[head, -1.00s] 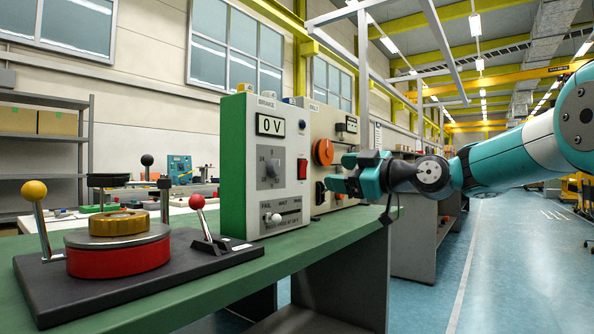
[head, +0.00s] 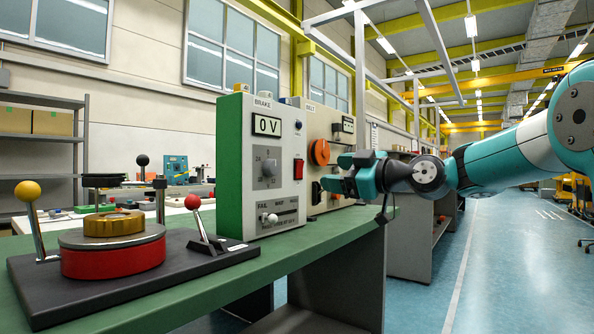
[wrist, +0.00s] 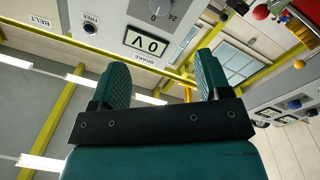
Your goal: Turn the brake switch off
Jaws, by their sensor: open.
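The brake box (head: 260,163) is a light-grey panel with a green side, standing on the green bench in the head view. Its red rocker switch (head: 298,169) is on the right of the front face, below a dark-blue button. Whether the rocker is on or off is too small to tell. The display (head: 267,126) reads 0 V; it also appears upside down in the wrist view (wrist: 146,43), beyond the fingers. My gripper (head: 330,174) is open and empty, to the right of the red switch and apart from it in the picture. The switch is not visible in the wrist view.
A belt box (head: 320,120) with an orange dial (head: 320,152) stands behind my gripper. A black base with a red-and-gold drum (head: 114,254) and ball-topped levers is at left on the bench (head: 190,295).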

